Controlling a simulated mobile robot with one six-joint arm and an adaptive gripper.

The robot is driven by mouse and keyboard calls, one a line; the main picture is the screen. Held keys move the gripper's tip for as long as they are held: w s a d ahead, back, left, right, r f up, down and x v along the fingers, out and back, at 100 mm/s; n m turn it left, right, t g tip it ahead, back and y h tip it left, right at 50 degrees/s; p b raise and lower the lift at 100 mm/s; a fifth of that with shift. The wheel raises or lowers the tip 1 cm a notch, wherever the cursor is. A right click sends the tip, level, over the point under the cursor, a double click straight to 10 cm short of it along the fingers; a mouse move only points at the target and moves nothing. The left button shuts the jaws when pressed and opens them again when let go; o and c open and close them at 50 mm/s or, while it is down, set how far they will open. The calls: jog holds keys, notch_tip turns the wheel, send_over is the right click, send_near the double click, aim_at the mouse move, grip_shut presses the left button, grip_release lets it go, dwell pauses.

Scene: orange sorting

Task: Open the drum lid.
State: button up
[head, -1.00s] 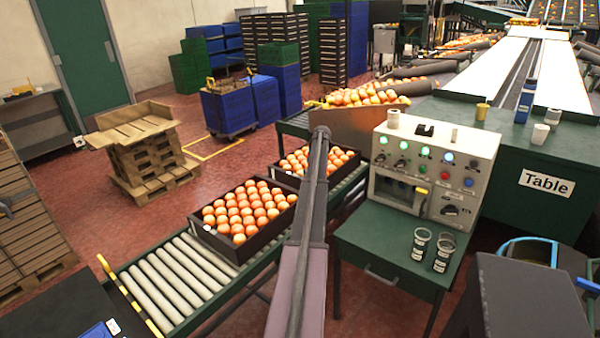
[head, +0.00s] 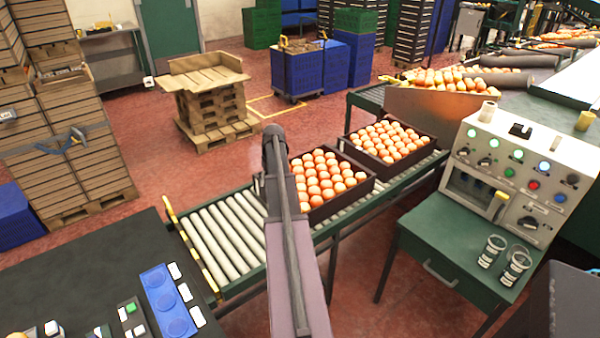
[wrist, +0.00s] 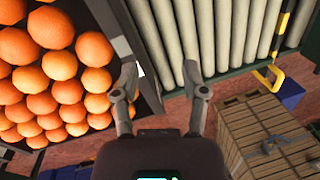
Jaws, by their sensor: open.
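No drum or drum lid can be made out in the current views. My gripper (wrist: 163,82) is open in the wrist view, its two fingers apart with nothing between them. It is over the roller conveyor (wrist: 215,35), beside a crate of oranges. In the head view my arm reaches forward over the conveyor (head: 222,235), and the gripper's fingers are hidden behind the arm.
Two black crates of oranges (head: 375,189) (head: 432,143) sit on the conveyor. A control panel (head: 520,165) stands on a green table (head: 440,235) at right.

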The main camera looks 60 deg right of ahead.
jog(key=a+n, duration=0.1)
jog(key=a, duration=1.3)
jog(key=w+a+n+h, duration=0.1)
jog(key=a+n, duration=0.1)
jog(key=a, duration=1.2)
jog(key=a+n, duration=0.1)
jog(key=a, duration=1.4)
jog(key=shift+w+n+g, duration=0.4)
jog(key=shift+n+h, duration=0.5)
jog(key=shift+n, duration=0.3)
jog(key=s+a, duration=0.1)
jog(key=a, duration=0.2)
jog(key=s+a, duration=0.2)
jog(key=a, duration=0.2)
jog(key=s+a, duration=0.2)
jog(key=a, duration=0.1)
jog(key=shift+a, duration=0.35)
jog(key=shift+s+a, duration=0.25)
jog(key=shift+a, duration=0.15)
jog(key=shift+s, duration=0.1)
